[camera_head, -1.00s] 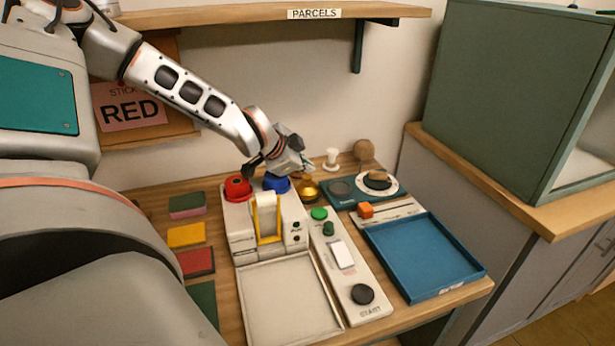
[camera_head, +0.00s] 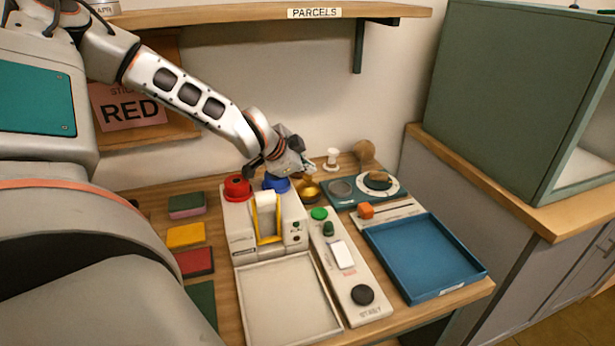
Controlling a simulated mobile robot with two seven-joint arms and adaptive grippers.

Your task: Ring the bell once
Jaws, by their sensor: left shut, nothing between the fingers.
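A small gold bell (camera_head: 310,191) stands on the wooden table behind the grey button panel, just right of the blue knob. My left gripper (camera_head: 306,168) reaches in from the upper left and is shut and empty. Its tips are just above the bell and hide part of its top. I cannot tell whether they touch it. My right gripper is not in view.
A beige machine with a red knob (camera_head: 237,187) and a blue knob (camera_head: 276,183) stands close left of the bell. A button panel (camera_head: 345,268) lies in front and a blue tray (camera_head: 425,255) to the right. A shelf (camera_head: 240,14) hangs above.

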